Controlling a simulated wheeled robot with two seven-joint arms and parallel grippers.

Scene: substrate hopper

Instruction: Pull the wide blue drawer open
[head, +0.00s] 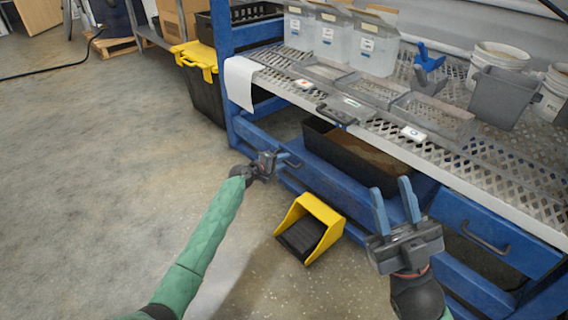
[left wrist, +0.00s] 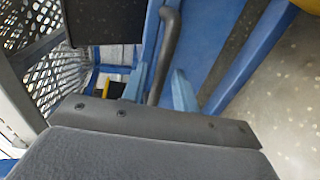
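The wide blue drawer (head: 340,187) is under the perforated worktop of the blue bench, and its dark bar handle (head: 291,161) is near its left part in the head view. My left gripper (head: 269,161) is at this handle. In the left wrist view the dark handle (left wrist: 168,45) runs between the two blue fingers of my left gripper (left wrist: 160,90), with a gap visible on either side. My right gripper (head: 396,203) is open and empty, fingers up, in front of the bench.
A black tub (head: 355,158) with brown material sits below the worktop. A yellow scoop-shaped bin (head: 312,226) stands on the floor by the bench. Another blue drawer (head: 490,231) is at right. A black tote with yellow lid (head: 203,88) stands left.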

